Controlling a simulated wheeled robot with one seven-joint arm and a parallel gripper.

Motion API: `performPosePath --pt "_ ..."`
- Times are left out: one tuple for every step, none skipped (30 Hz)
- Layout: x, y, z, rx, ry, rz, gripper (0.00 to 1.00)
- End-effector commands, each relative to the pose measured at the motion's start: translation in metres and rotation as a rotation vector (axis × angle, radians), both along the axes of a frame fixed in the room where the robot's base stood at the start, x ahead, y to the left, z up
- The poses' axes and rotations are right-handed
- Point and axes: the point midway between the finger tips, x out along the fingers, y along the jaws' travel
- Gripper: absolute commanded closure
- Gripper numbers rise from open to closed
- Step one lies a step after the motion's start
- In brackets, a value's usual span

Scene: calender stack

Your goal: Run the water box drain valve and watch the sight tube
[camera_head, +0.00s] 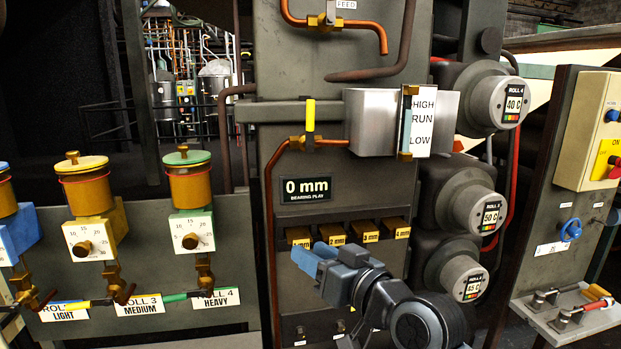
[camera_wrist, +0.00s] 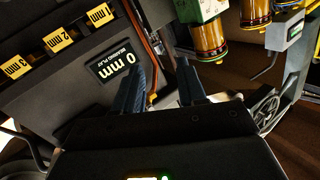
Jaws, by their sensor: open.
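The grey water box (camera_head: 372,122) is mounted on the dark panel in the head view. Its sight tube (camera_head: 407,122) stands upright beside a white HIGH, RUN, LOW plate (camera_head: 422,122); the water level is too small to tell. A brass valve (camera_head: 310,143) sits on the copper pipe left of the box. Its yellow lever (camera_head: 310,115) points straight up, across the pipe; no drain label shows. My gripper (camera_head: 314,258) is below the valve, in front of the row of numbered blocks. In the wrist view my gripper (camera_wrist: 161,84) is open and empty.
A 0 mm bearing play plate (camera_head: 305,189) is between the valve and numbered blocks (camera_head: 335,234); it also shows inverted in the wrist view (camera_wrist: 115,63). Temperature gauges (camera_head: 474,210) project at right. Brass oilers (camera_head: 190,185) stand at left. A FEED pipe (camera_head: 370,28) runs above.

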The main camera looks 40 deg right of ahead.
Motion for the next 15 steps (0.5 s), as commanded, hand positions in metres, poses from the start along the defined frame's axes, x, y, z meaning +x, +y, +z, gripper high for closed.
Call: performPosePath --pt "0.011 -0.015 0.024 -0.02 -0.02 0.005 0.59" --pt "0.017 -0.021 0.036 -0.03 -0.026 0.012 0.59" --pt "0.023 -0.031 0.051 -0.045 -0.032 0.021 0.59" --pt "0.027 -0.037 0.064 -0.058 -0.037 0.028 0.59" --pt "0.031 -0.044 0.076 -0.073 -0.042 0.034 0.59" --pt "0.035 -0.053 0.092 -0.092 -0.046 0.044 0.59" --pt "0.038 -0.06 0.105 -0.108 -0.048 0.051 0.59" --pt "0.04 -0.066 0.117 -0.124 -0.05 0.058 0.59" --pt "0.042 -0.073 0.132 -0.146 -0.051 0.067 0.59" --pt "0.043 -0.078 0.143 -0.163 -0.051 0.074 0.59" --pt "0.043 -0.082 0.153 -0.18 -0.049 0.08 0.59" --pt "0.044 -0.088 0.166 -0.201 -0.047 0.088 0.59" --pt "0.044 -0.092 0.175 -0.215 -0.046 0.093 0.59" --pt "0.044 -0.095 0.182 -0.229 -0.044 0.097 0.59" --pt "0.043 -0.099 0.191 -0.244 -0.04 0.104 0.59"
